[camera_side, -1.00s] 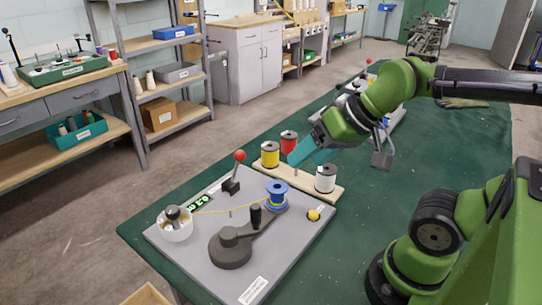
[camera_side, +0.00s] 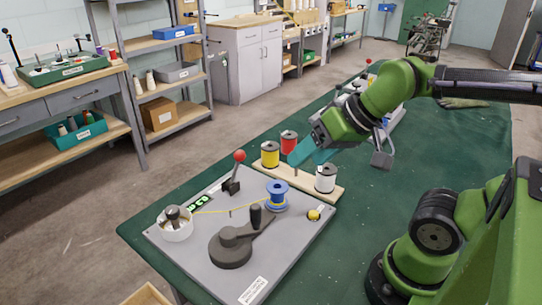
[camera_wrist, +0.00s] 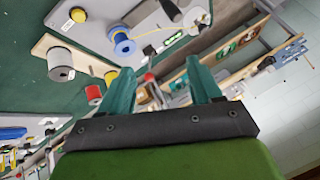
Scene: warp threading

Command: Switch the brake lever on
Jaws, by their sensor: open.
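The brake lever (camera_side: 239,157) has a red ball knob on a dark stem. It rises, slightly tilted, from a black base on the far left part of the grey board (camera_side: 285,262). My gripper (camera_side: 301,155) is above the spool rack, to the right of the lever and apart from it. Its two teal fingers are spread with nothing held between them; they also show in the wrist view (camera_wrist: 160,78).
Yellow thread runs between cup and blue spool.

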